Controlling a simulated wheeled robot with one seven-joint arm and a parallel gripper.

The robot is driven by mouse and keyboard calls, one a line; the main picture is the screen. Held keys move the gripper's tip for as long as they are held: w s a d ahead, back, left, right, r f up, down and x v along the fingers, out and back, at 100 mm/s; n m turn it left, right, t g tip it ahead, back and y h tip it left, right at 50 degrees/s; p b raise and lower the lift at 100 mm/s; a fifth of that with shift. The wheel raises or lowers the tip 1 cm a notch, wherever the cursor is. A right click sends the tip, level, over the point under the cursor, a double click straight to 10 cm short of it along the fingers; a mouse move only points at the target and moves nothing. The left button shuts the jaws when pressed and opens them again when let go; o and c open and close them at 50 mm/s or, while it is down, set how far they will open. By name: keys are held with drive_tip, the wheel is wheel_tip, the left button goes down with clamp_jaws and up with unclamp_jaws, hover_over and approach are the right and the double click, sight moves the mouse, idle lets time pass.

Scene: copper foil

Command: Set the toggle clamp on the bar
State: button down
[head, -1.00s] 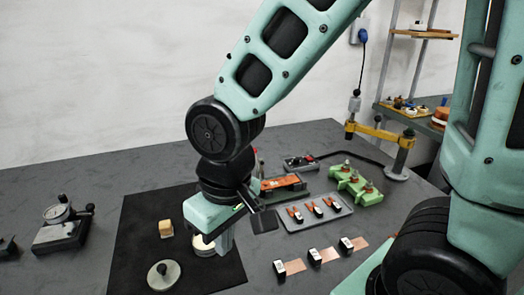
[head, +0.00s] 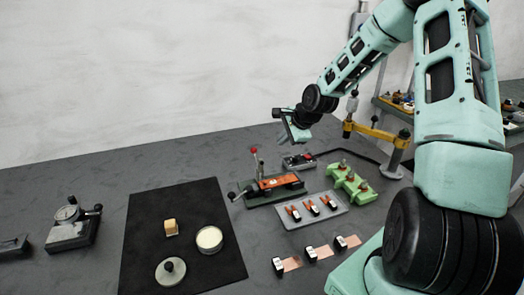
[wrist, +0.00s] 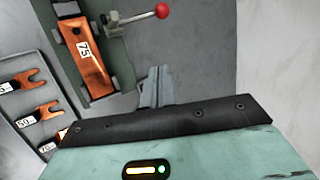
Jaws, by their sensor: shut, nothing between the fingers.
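The toggle clamp (head: 255,162) has a lever with a red knob that stands up at the back of a green fixture (head: 252,200). The orange copper bar (head: 279,182) lies along this fixture. In the wrist view the bar (wrist: 84,58) carries a "75" label, and the clamp's red knob (wrist: 162,10) sits at the top, apart from my fingers. My gripper (head: 284,140) is in the air above and behind the fixture. Its grey fingers (wrist: 156,86) are shut and empty. The clamp's contact with the bar is too small to make out.
A grey tray (head: 291,223) with several copper forks and a green block (head: 350,185) lie right of the fixture. A black mat (head: 140,235) holds an open round tin (head: 209,239), its lid (head: 170,271) and a sponge (head: 171,227). A dial gauge (head: 70,213) stands left.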

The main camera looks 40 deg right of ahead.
sight(256, 158)
drive_tip(key=p+x, duration=0.1)
drive_tip(key=x, duration=0.9)
drive_tip(key=shift+w+a+p, duration=0.1)
drive_tip(key=shift+a+p, duration=0.1)
drive_tip(key=shift+p, duration=0.15)
drive_tip(key=shift+a+r+p, duration=0.5)
drive_tip(key=shift+a+r, duration=0.3)
drive_tip(key=shift+a, duration=0.35)
drive_tip(key=shift+s+a+r, duration=0.1)
drive_tip(key=shift+s+a, duration=0.15)
drive_tip(key=shift+a, duration=0.15)
